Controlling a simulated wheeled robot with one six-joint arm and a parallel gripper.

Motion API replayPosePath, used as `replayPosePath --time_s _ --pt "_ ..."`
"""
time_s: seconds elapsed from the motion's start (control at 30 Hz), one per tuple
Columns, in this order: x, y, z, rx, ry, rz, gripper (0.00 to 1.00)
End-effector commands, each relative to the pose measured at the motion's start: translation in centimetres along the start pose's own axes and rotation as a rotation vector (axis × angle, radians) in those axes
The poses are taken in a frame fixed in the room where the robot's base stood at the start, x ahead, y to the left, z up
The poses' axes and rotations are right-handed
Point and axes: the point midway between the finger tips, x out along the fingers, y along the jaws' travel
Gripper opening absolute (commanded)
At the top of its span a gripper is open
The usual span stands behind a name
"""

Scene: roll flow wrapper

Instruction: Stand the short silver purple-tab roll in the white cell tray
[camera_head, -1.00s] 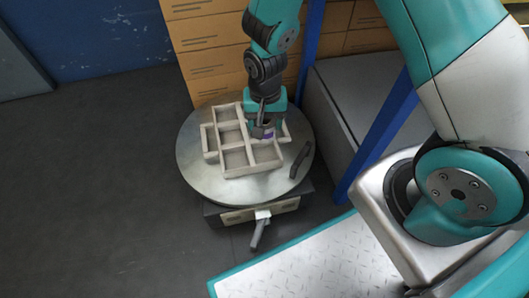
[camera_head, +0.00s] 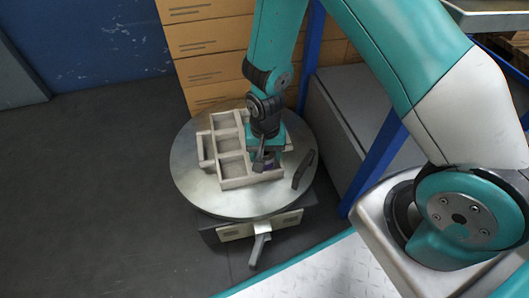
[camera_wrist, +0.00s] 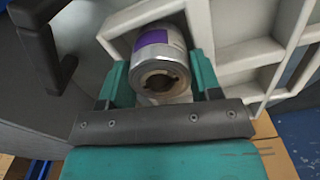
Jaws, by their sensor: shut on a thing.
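The short silver roll with a purple tab (camera_wrist: 160,62) is between the fingers of my gripper (camera_wrist: 163,85) in the wrist view, its open core facing the camera. My gripper is shut on it. In the head view my gripper (camera_head: 264,160) is over the right side of the white cell tray (camera_head: 238,183), and the roll is mostly hidden, with a little purple near the fingers. The tray also shows in the wrist view (camera_wrist: 230,40), behind and right of the roll. Whether the roll touches the tray floor cannot be told.
The tray sits on a round grey turntable (camera_head: 195,190) with a dark handle (camera_head: 303,170) at its right. A blue post (camera_head: 375,165) and a grey box (camera_head: 345,110) are to the right. The visible tray cells look empty.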

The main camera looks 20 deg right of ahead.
Motion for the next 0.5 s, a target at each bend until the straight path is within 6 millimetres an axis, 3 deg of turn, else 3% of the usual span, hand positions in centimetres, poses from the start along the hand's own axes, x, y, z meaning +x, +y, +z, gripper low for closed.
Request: replayPosePath --time_s 0.07,0.1,0.17,0.5 --pt "0.33 0.01 0.01 0.0 -0.001 0.001 0.31" --pt "0.24 0.01 0.01 0.0 0.0 0.0 0.67" --pt "0.23 0.01 0.01 0.0 0.0 0.0 0.81" --pt "-0.17 -0.01 -0.01 0.0 0.001 0.0 0.84"
